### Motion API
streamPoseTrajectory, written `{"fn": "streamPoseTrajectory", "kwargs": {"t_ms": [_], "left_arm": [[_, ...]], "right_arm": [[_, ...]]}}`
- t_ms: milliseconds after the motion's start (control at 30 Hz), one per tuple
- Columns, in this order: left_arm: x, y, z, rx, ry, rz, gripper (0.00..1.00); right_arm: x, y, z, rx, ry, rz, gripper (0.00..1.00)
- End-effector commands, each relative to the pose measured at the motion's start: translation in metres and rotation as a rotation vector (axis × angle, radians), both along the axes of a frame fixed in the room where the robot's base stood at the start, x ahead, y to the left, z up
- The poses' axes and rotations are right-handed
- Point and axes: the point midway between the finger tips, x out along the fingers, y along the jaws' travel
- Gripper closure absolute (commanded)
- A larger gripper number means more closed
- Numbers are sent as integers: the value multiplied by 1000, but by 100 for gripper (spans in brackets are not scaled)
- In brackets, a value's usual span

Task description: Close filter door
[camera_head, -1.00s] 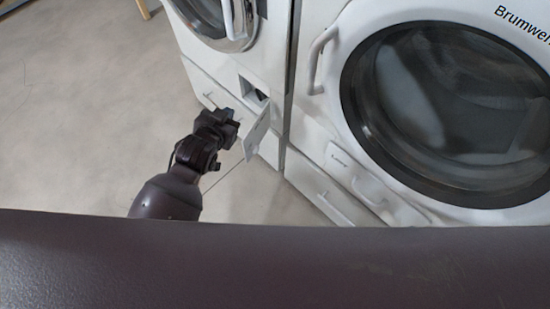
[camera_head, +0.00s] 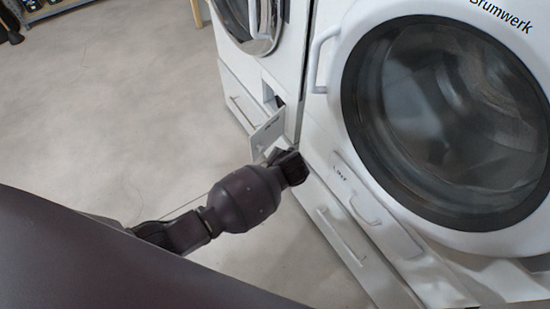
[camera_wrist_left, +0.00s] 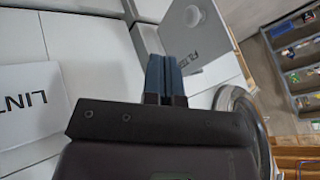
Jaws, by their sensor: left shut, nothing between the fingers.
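The filter door (camera_head: 268,134) is a small grey-white panel, swung open from a dark recess (camera_head: 273,101) low on the left machine. In the left wrist view the filter door (camera_wrist_left: 203,42) shows its lettering and a round white knob. My left gripper (camera_head: 280,155) is at the near right side of the door, close to its lower edge. Its blue-grey fingers (camera_wrist_left: 163,76) are together and empty, beside the door; I cannot tell whether they touch it. My right gripper is in neither view.
A right-hand machine with a big round door (camera_head: 445,120) stands close to my left arm. Its lint panel (camera_head: 365,200) has a protruding handle. Drawers with bar handles lie below. The floor (camera_head: 110,110) at left is clear; a shelf (camera_wrist_left: 295,60) stands farther off.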

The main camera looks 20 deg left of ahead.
Motion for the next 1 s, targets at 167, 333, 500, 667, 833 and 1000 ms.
{"fn": "streamPoseTrajectory", "kwargs": {"t_ms": [167, 333, 500, 667, 833, 1000], "left_arm": [[6, 5, -17, -2, 4, 3, 100], [18, 13, -44, -3, 10, 2, 100], [33, 22, -69, -3, 10, 1, 100], [47, 31, -90, -5, 9, 0, 100], [58, 53, -83, -3, 0, 2, 100], [64, 65, -81, -5, -1, 0, 100]], "right_arm": [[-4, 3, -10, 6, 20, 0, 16], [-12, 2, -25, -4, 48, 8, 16], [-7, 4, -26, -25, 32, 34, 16], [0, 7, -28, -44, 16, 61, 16], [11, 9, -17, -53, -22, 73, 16], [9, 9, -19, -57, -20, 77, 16]]}}
